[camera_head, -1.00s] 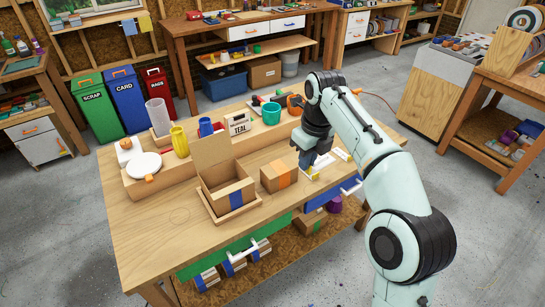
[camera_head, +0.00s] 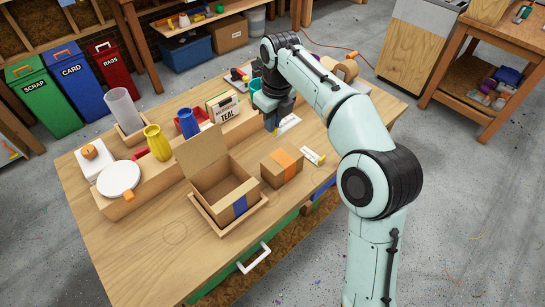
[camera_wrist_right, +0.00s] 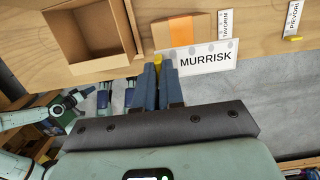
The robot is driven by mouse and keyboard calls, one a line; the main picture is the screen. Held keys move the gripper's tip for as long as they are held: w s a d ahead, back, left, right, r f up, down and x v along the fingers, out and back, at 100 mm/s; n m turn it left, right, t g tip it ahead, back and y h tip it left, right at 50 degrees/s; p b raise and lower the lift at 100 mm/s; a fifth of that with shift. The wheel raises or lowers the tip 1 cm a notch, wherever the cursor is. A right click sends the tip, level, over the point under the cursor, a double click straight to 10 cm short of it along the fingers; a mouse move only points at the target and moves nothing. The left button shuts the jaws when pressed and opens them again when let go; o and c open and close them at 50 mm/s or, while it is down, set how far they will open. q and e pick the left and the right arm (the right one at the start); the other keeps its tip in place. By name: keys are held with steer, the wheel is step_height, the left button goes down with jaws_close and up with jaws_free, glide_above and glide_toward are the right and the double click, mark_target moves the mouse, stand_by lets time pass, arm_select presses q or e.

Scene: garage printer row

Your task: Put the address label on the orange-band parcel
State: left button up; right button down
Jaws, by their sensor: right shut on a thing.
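The orange-band parcel (camera_head: 281,165) is a closed brown box on the bench, and its orange band (camera_wrist_right: 182,31) shows in the right wrist view. My right gripper (camera_head: 272,122) is raised, past the parcel in the head view. In the right wrist view its fingers (camera_wrist_right: 164,72) are shut on a white address label (camera_wrist_right: 206,60) reading MURRISK, near the label's yellow tab. The held label also shows in the head view (camera_head: 288,124), apart from the parcel. Part of my left arm shows at the left of the right wrist view; its jaw state is unclear.
An open box with a blue band (camera_head: 239,206) sits in a wooden tray (camera_head: 230,226), left of the parcel. Another label (camera_head: 313,156) lies right of the parcel. A yellow vase (camera_head: 157,143) and a blue cup (camera_head: 187,123) stand behind. The bench's front left is clear.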

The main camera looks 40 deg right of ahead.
arm_select(q)
steer(key=f+b, duration=0.1)
steer(key=s+f+b, duration=0.1)
steer(key=f, duration=0.1)
steer(key=shift+f+b, duration=0.15)
steer(key=shift+b, duration=0.15)
arm_select(e)
step_height(320, 180, down, 14)
steer(key=shift+f, duration=0.1)
steer(key=shift+f, duration=0.2)
steer(key=c, duration=1.3)
jaws_free()
arm_select(q)
steer(key=shift+f, duration=0.1)
arm_select(e)
steer(key=shift+o, duration=0.2)
steer(key=shift+r, duration=0.15)
arm_select(q)
steer(key=shift+w+r+p, duration=0.2)
steer(key=shift+r+p, duration=0.35)
steer(key=shift+r, duration=0.05)
steer(key=shift+w+r+p, duration=0.15)
steer(key=shift+r+p, duration=0.4)
steer(key=shift+r, duration=0.05)
arm_select(e)
steer(key=r, duration=0.4)
steer(key=s+r, duration=0.1)
steer(key=r, duration=0.7)
steer(key=shift+s, duration=0.15)
